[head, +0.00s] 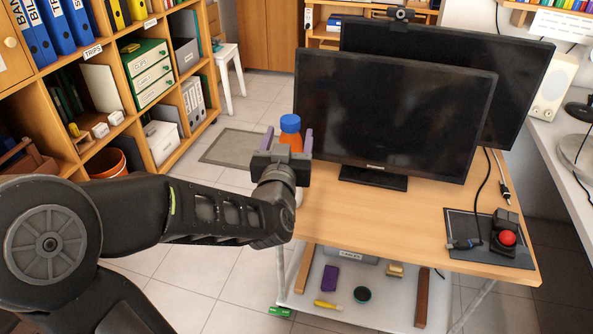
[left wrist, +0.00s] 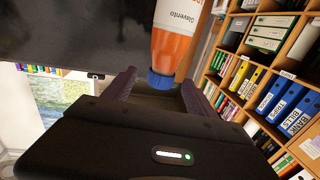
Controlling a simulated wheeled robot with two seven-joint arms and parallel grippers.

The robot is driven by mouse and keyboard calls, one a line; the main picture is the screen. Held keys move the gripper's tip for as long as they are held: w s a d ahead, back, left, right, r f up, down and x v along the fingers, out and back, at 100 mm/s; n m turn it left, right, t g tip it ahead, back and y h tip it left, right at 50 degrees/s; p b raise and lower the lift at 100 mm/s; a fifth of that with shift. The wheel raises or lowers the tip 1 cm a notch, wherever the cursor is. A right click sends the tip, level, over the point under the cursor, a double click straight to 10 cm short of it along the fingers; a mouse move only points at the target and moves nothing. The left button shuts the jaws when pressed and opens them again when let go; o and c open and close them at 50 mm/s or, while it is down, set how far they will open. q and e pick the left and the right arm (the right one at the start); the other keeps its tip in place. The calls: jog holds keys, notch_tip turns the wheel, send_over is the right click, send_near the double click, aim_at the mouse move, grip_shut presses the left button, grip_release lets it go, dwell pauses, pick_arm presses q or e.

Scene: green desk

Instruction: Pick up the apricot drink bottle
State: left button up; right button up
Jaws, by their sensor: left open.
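The apricot drink bottle (head: 291,125) is orange with a blue cap and stands at the left edge of the desk, beside the front monitor. The bottle's lower part is hidden behind the gripper in the head view. My right gripper is not in view.
A front monitor (head: 391,115) stands just right of the bottle, with another monitor (head: 520,65) behind it. The wooden desk (head: 385,215) is clear at the front; a red-ball joystick (head: 507,238) sits at its right. Shelves (head: 125,75) stand left across open floor.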

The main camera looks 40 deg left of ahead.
aim_at(292, 120)
pick_arm(q)
jog(key=shift+s+r, duration=0.1)
jog(key=shift+s, duration=0.05)
jog(key=shift+x, duration=1.35)
jog(key=shift+f+b+x, duration=0.2)
jog(key=shift+b+x, duration=0.15)
jog(key=shift+x, duration=2.25)
jog(key=shift+a, duration=0.1)
grip_shut()
jog(key=shift+r, duration=0.1)
